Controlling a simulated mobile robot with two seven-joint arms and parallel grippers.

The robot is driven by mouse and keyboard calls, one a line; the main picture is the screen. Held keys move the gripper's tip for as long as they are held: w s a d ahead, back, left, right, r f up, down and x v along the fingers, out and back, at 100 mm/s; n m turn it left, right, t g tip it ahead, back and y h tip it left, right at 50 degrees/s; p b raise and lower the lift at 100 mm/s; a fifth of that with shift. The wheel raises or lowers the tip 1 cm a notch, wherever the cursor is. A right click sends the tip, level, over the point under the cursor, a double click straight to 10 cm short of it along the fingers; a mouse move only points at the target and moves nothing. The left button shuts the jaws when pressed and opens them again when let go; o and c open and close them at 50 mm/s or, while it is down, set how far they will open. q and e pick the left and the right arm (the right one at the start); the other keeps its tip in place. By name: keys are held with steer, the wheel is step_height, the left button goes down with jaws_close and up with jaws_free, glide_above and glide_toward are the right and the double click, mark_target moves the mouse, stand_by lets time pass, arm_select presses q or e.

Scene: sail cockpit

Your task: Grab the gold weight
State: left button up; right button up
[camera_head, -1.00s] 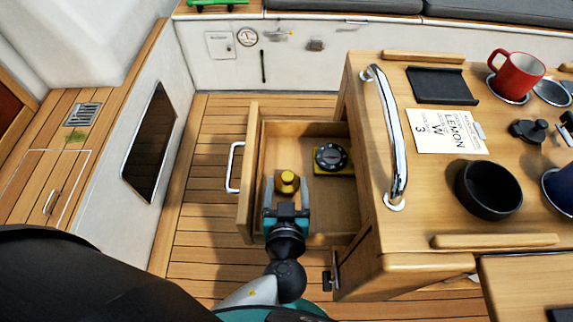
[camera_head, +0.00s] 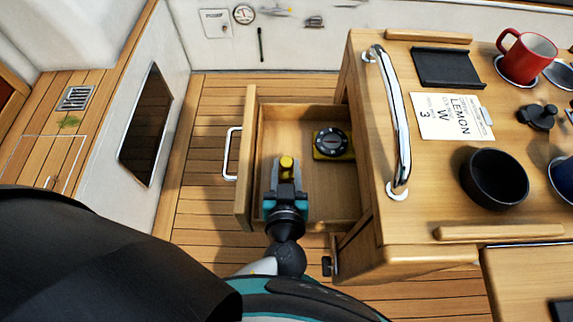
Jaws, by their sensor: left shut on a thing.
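The gold weight (camera_head: 287,162) is a small yellow-gold piece with a knob on top, inside the open drawer (camera_head: 325,205). My left gripper (camera_head: 286,173) reaches into the drawer from the near side and is shut on the weight. The fingers hide the lower part of the weight, so I cannot tell whether it is lifted off the drawer floor. My right gripper is not in view.
A black dial on a yellow base (camera_head: 332,144) lies in the drawer, right of the weight. The counter (camera_head: 440,205) to the right has a steel rail (camera_head: 392,120), a black bowl (camera_head: 494,178), a red mug (camera_head: 526,58) and a paper card (camera_head: 452,116).

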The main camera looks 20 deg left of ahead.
arm_select(q)
jaws_close()
steer(key=shift+w+r, duration=0.1)
steer(key=shift+r, duration=0.1)
stand_by(0.3)
